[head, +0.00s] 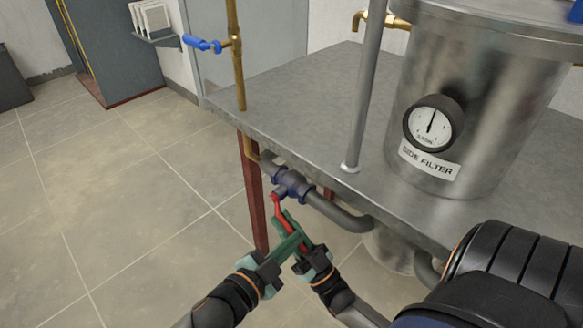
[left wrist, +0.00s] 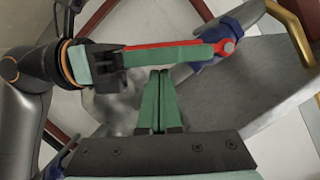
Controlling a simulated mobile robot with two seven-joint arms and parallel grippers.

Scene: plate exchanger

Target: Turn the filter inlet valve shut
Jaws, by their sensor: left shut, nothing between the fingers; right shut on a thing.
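The inlet valve has a dark blue body (head: 292,183) on the grey pipe below the bench's front edge. Its red lever (head: 275,204) sticks out from the pipe towards my grippers. It also shows in the left wrist view (left wrist: 150,47), running to a blue valve part. My right gripper (head: 285,216) is shut on the lever; its green fingers lie along it and hide part of it. My left gripper (head: 298,238) is shut and empty, crossing close to the right fingers. In the left wrist view its fingertips (left wrist: 160,73) are just beside the right finger; I cannot tell if they touch.
The grey bench (head: 300,110) carries the steel side filter (head: 475,100) with a round gauge (head: 433,123). A red bench leg (head: 252,195) stands left of the valve. A brass pipe (head: 237,70) has another valve with a blue handle (head: 200,44).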

